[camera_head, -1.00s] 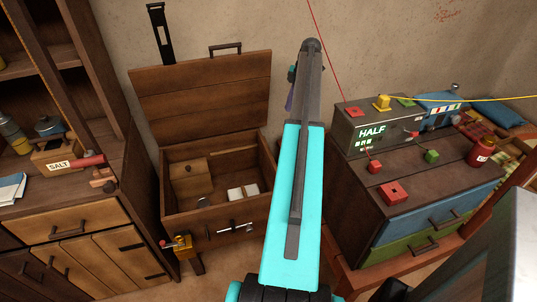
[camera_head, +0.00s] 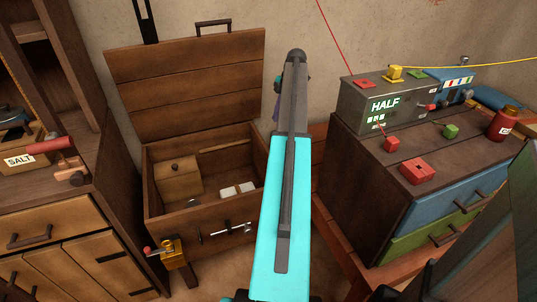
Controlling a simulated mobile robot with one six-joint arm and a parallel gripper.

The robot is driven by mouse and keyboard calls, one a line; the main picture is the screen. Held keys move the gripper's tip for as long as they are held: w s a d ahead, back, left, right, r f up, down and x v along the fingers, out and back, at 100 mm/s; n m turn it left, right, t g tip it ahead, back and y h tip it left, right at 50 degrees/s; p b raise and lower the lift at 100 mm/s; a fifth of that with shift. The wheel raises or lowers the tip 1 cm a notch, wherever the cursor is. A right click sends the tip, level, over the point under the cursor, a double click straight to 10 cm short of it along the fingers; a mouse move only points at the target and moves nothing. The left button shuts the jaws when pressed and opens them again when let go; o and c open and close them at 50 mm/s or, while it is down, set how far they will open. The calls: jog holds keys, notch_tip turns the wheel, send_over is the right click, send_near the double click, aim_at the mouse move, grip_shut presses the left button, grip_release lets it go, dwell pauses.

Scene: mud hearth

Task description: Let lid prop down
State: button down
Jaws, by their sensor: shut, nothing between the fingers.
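A wooden chest (camera_head: 195,228) stands against the wall with its plank lid (camera_head: 190,80) raised and leaning back. A dark handle (camera_head: 213,24) sits on the lid's top edge. A black slotted strip (camera_head: 148,22) rises behind the lid and is cut off by the top of the frame. I cannot tell whether it is the lid prop. A yellow block with a red-knobbed crank (camera_head: 172,252) is at the chest's front left, and a metal bar latch (camera_head: 231,230) is on its front. My arm extends upward right of the chest; it hides my gripper's fingers.
Inside the chest are a small wooden box (camera_head: 180,178) and pale blocks (camera_head: 237,190). A cabinet with a salt box (camera_head: 22,158) stands at left. At right, a drawer unit (camera_head: 425,225) carries a grey HALF box (camera_head: 388,108), red blocks and a red jar (camera_head: 504,123).

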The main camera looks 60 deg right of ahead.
jog(key=shift+w+f+b, duration=0.1)
jog(key=shift+f+b, duration=1.1)
jog(key=shift+f, duration=0.6)
jog(key=x, duration=0.4)
jog(key=b+x, duration=0.1)
jog(key=x, duration=0.7)
jog(key=shift+d+f, duration=0.2)
jog(key=shift+d, duration=0.1)
jog(key=shift+f+b, duration=0.3)
jog(key=shift+f, duration=0.5)
jog(key=shift+w+d+f, duration=0.15)
jog(key=shift+f, duration=1.25)
jog(key=shift+w+d+f, duration=0.15)
jog(key=shift+f, duration=1.35)
